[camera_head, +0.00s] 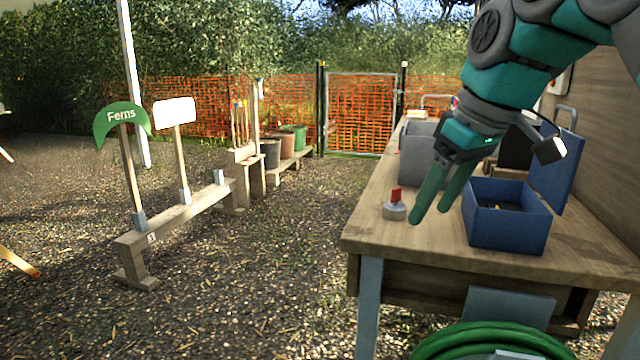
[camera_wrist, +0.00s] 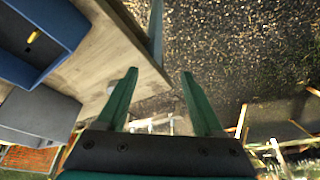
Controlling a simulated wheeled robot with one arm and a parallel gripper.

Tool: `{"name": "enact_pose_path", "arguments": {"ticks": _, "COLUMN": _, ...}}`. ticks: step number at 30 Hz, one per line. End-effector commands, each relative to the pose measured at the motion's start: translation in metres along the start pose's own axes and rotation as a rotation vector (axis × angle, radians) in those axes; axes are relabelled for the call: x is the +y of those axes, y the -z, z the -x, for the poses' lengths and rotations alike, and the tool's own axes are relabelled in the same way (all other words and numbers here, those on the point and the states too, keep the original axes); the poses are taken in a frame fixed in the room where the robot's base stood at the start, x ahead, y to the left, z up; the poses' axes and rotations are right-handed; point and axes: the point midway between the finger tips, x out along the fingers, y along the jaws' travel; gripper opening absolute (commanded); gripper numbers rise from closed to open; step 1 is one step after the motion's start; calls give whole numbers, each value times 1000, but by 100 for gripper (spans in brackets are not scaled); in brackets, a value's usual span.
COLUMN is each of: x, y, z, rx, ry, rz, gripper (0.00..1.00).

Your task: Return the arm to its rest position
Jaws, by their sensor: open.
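My gripper (camera_head: 432,215) is green with two long fingers. In the head view it hangs above the wooden table (camera_head: 375,232), fingers pointing down and to the left. In the wrist view my gripper (camera_wrist: 158,92) is open, with its fingers apart and nothing between them. My arm reaches in from the upper right of the head view.
An open blue box (camera_head: 507,232) with its lid up stands right of the fingers. A grey bin (camera_head: 417,158) is behind. A small grey base with a red tab (camera_head: 395,209) sits left. A green hose (camera_head: 490,338) lies below.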

Motion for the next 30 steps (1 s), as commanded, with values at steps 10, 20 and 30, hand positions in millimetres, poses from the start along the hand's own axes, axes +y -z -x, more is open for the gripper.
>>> {"name": "enact_pose_path", "arguments": {"ticks": 10, "x": -23, "y": -22, "z": -37, "rx": -75, "ry": 2, "rz": -54, "gripper": 69}}
{"name": "enact_pose_path", "arguments": {"ticks": 20, "x": -64, "y": -87, "z": -111, "rx": -218, "ry": -9, "rz": -193, "gripper": 69}}
{"name": "enact_pose_path", "arguments": {"ticks": 30, "x": -106, "y": -194, "z": -191, "rx": -380, "ry": -38, "rz": -412, "gripper": 69}}
